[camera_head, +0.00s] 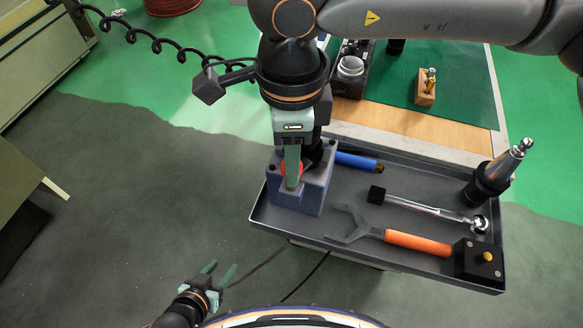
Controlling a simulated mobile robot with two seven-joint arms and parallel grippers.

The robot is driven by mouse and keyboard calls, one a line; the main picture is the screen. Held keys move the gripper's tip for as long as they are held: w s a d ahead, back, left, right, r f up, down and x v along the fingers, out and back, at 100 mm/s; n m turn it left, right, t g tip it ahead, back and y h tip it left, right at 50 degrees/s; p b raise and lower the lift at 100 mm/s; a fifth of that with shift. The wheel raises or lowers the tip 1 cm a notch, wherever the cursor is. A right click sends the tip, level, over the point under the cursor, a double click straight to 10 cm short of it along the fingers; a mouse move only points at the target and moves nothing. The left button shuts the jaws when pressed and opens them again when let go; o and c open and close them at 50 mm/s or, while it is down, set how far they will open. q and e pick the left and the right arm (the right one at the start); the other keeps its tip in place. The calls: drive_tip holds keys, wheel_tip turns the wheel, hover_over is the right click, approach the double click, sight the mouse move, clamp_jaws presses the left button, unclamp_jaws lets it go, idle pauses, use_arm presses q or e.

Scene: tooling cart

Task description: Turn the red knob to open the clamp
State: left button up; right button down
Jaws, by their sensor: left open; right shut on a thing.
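The red knob (283,169) sits on top of a blue-grey clamp block (297,200) at the left end of the grey tray. My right gripper (292,182) reaches down from above and is shut on the knob. Its green fingers cover much of the knob, so only red edges show. I cannot tell from this view how far the clamp is open. My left gripper (217,272) is open and empty, low at the bottom left, away from the tray.
The grey tray (345,245) also holds a blue-handled tool (357,161), a ratchet (425,207), an orange-handled wrench (415,242), a metal tool holder (497,170) and a black box with a yellow button (478,262). A coiled black cable (150,40) hangs at the upper left.

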drive_tip(key=m+b, duration=0.2)
drive_tip(key=m, duration=0.1)
drive_tip(key=shift+f+b, duration=0.25)
drive_tip(key=shift+b, duration=0.15)
drive_tip(key=m+b, duration=0.2)
drive_tip(key=shift+m, duration=0.4)
drive_tip(key=shift+m+b, duration=0.4)
drive_tip(key=shift+b, duration=0.1)
drive_tip(key=shift+r+m+b, duration=0.1)
drive_tip(key=shift+m+b, duration=0.5)
drive_tip(key=shift+m, duration=0.3)
drive_tip(key=shift+m+b, duration=0.6)
drive_tip(key=shift+m, duration=0.4)
use_arm(q)
drive_tip(key=shift+m+h, duration=0.3)
drive_tip(key=shift+w+d+f+b, duration=0.1)
drive_tip(key=shift+w+d+f, duration=0.25)
drive_tip(key=shift+f, duration=0.5)
drive_tip(key=shift+w+d+f+b, duration=0.15)
drive_tip(key=shift+w+d+f, duration=0.2)
drive_tip(key=shift+f, duration=0.5)
drive_tip(key=shift+w+d+f+b, duration=0.1)
drive_tip(key=shift+w+d+f, duration=0.25)
drive_tip(key=shift+f, duration=0.5)
use_arm(e)
drive_tip(key=shift+r+m, duration=0.15)
drive_tip(key=shift+m, duration=0.65)
use_arm(q)
drive_tip(key=shift+s+f, duration=0.15)
drive_tip(key=shift+s, duration=0.1)
